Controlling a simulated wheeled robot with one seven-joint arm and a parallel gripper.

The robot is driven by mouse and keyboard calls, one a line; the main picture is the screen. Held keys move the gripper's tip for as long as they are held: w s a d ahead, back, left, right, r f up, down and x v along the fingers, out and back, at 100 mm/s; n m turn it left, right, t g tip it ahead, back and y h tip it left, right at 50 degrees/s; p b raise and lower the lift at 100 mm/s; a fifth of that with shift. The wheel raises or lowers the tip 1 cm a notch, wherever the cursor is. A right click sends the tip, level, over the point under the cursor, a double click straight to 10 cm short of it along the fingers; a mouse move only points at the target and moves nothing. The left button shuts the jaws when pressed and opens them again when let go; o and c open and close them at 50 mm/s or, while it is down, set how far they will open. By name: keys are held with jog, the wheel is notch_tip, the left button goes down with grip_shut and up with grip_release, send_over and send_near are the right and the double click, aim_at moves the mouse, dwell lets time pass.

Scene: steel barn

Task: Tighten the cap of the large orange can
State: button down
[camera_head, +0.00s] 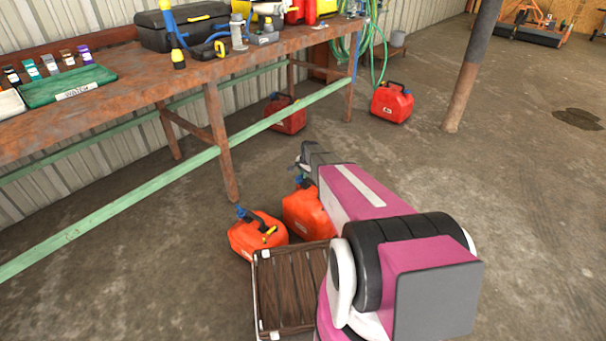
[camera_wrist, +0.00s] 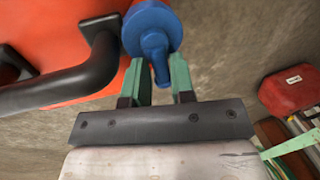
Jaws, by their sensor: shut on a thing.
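The large orange can (camera_head: 305,213) stands on the concrete floor beside a slatted crate, partly hidden behind my arm in the head view. Its orange body (camera_wrist: 65,35) and black handle (camera_wrist: 60,90) fill the upper left of the wrist view. Its blue cap (camera_wrist: 152,28), with a spout-like stub, sits between the green fingers of my gripper (camera_wrist: 143,60). My gripper is shut on this cap. In the head view my arm mostly hides the gripper and the cap. The finger contact on the cap's far side is hidden.
A smaller orange can (camera_head: 257,236) with a blue cap stands left of it. The slatted wooden crate (camera_head: 285,290) is in front. A long rusty workbench (camera_head: 140,110) with a green rail is behind. Red cans (camera_head: 391,103) stand farther back.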

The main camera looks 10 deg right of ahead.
jog(key=shift+m, duration=0.5)
jog(key=shift+s, duration=0.1)
jog(key=c, duration=1.1)
grip_release()
jog(key=shift+n, duration=0.3)
jog(key=n, duration=0.3)
jog(key=shift+w+a, duration=0.15)
jog(key=shift+w, duration=0.25)
jog(key=n, duration=0.1)
jog(key=n+g, duration=0.1)
jog(key=shift+w+a+n+y, duration=0.15)
jog(key=shift+a+n+y, duration=0.15)
jog(key=shift+n, duration=0.1)
notch_tip(320, 180, up, 11)
jog(key=d+n+g, duration=0.1)
jog(key=n, duration=0.5)
jog(key=s+a+r, duration=0.1)
jog(key=s+r, duration=0.3)
jog(key=s, duration=0.8)
jog(key=s+a+r+h, duration=0.1)
jog(key=s+r, duration=0.3)
jog(key=s, duration=0.8)
jog(key=shift+s+a+r, duration=0.15)
jog(key=shift+s+a, duration=0.15)
jog(key=shift+a, duration=0.1)
